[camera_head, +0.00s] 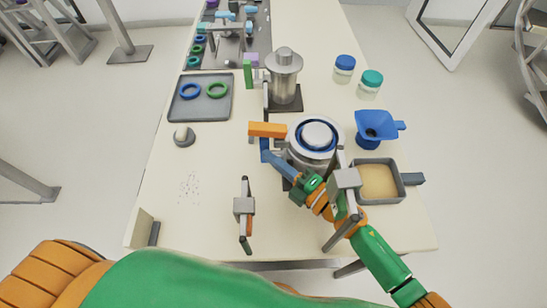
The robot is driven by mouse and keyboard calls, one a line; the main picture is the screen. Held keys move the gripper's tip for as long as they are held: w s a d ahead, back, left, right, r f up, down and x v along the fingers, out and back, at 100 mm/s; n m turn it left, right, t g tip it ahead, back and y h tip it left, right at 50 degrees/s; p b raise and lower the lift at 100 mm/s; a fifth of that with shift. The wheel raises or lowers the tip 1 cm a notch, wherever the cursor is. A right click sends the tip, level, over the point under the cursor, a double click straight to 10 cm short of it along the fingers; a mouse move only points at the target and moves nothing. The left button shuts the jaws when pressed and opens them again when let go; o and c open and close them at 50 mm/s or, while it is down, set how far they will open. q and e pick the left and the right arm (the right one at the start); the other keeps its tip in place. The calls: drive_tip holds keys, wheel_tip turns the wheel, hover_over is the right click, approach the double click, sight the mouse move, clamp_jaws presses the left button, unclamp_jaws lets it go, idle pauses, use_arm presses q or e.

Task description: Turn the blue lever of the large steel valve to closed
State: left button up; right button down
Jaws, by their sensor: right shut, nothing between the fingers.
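A blue lever (282,166) slants down and to the right, on the left side of a round steel body (315,127) with a blue ring, which I take for the large valve. My right gripper (304,189) is at the lever's lower right end, shut and empty. I cannot tell whether it touches the lever. My right forearm comes in from the lower right and covers the area below the round body. My left gripper is out of view; only a green and orange part of me fills the lower left.
An orange bar (267,129) lies just above the lever. A steel cylinder (284,75) stands behind. A blue funnel (375,128) and a grey tray (404,183) are at right. A grey clamp-like piece (244,206) stands in front. The left front tabletop is mostly clear.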

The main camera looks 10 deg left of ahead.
drive_tip(key=shift+w+a+r, duration=0.1)
drive_tip(key=shift+w+r, duration=0.2)
drive_tip(key=shift+r, duration=0.05)
drive_tip(key=shift+f, duration=0.1)
